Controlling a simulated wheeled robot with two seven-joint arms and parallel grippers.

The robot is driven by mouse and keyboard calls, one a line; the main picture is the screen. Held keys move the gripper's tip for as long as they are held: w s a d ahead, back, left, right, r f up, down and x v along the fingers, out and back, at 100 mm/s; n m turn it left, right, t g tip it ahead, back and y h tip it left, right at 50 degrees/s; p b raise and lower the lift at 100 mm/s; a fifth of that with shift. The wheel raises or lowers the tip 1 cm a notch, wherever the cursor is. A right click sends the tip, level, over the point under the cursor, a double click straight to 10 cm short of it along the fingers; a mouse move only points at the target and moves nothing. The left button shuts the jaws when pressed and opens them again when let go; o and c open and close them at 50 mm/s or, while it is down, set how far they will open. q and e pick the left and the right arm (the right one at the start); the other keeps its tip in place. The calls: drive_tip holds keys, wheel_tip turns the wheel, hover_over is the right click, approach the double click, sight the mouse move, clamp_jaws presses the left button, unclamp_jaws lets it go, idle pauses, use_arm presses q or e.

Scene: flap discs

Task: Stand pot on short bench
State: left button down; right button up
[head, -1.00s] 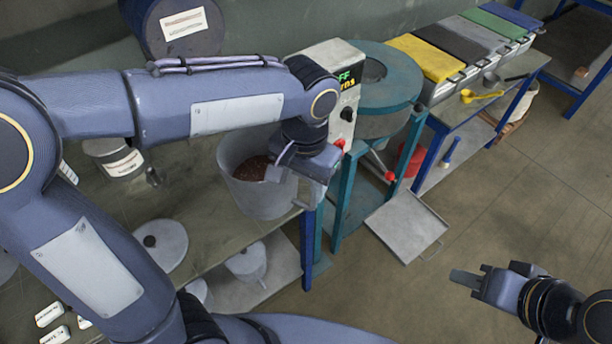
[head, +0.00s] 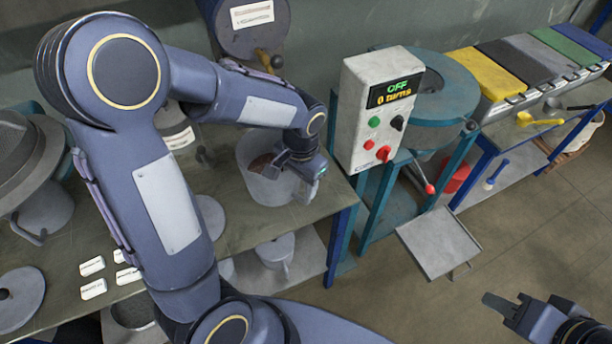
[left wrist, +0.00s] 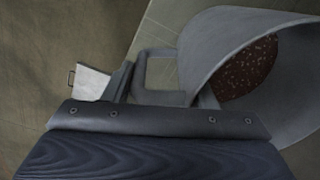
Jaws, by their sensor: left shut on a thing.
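The grey pot (head: 262,187), with dark reddish-brown grains inside, is upright at the right end of the left bench (head: 240,232). I cannot tell if its base touches the bench top. My left gripper (head: 305,170) is shut on the pot's handle, on its right side. In the left wrist view the pot (left wrist: 222,50) fills the right, its square handle (left wrist: 146,96) at the jaws. Another bench with a blue frame (head: 482,172) stands at the right; no label shows which one is short. My right gripper (head: 498,305) is away at the lower right; its jaw gap is unclear.
A control box (head: 376,100) reading OFF, 0 turns, and a teal round machine (head: 440,90) stand right of the pot. Lidded bins (head: 508,65) line the right bench. A grey tray (head: 438,243) sits low in front of the machine. Floor at right is open.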

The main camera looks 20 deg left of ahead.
use_arm(q)
drive_tip(key=shift+d+f, duration=0.1)
drive_tip(key=shift+f, duration=1.15)
drive_tip(key=c, duration=0.6)
unclamp_jaws()
wheel_tip(320, 180, up, 12)
drive_tip(key=shift+s+d+f, duration=0.1)
drive_tip(key=shift+s, duration=0.05)
drive_tip(key=s+r+n+t+h, duration=0.1)
drive_tip(key=s+n+t+h, duration=0.3)
drive_tip(key=s, duration=1.1)
drive_tip(key=shift+s+a+n+t, duration=0.3)
drive_tip(key=shift+a+n+t, duration=0.05)
drive_tip(key=shift+n+t, duration=0.35)
drive_tip(key=shift+r, duration=0.1)
